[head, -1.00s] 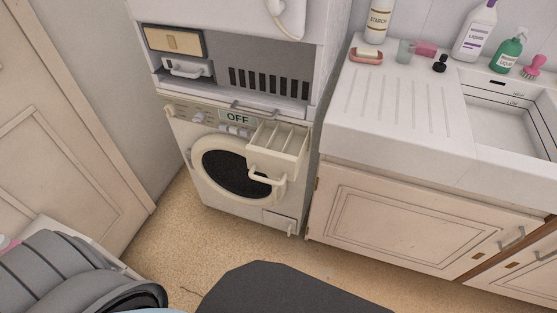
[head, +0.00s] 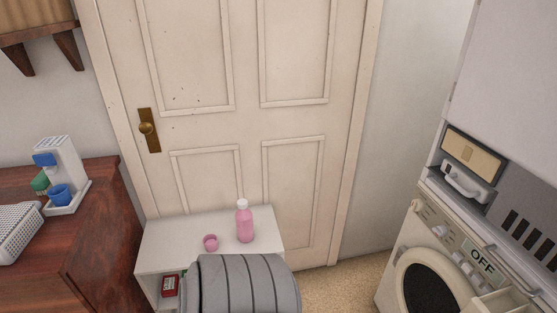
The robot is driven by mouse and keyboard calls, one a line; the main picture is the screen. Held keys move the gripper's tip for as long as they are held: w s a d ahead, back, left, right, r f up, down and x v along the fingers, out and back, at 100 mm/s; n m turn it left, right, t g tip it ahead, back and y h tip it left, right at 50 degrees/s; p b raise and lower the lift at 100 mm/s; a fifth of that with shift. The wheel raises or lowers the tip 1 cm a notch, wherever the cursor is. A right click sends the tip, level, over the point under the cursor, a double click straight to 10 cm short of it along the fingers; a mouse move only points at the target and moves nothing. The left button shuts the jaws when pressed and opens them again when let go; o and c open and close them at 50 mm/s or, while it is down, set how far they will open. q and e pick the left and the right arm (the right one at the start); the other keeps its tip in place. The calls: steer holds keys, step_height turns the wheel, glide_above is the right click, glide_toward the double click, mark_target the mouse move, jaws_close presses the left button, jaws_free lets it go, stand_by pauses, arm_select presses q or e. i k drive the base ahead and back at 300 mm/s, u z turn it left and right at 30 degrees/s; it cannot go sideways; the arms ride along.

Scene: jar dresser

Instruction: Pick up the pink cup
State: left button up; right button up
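A small pink cup (head: 210,242) stands on the top of a low white cabinet (head: 170,232) in front of the door, in the head view. A pink bottle with a white cap (head: 244,222) stands to its right on the same top. A grey ribbed part of my own arm covers the front of the cabinet, just below the cup and bottle. Neither of my grippers shows, so I cannot see whether they are open or shut.
A washing machine (head: 405,260) stands at the right. Bare floor (head: 335,290) shows between cabinet and washer.

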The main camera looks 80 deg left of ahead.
mark_target(210, 241)
steer(key=u, duration=3.05)
steer(key=k, duration=0.15)
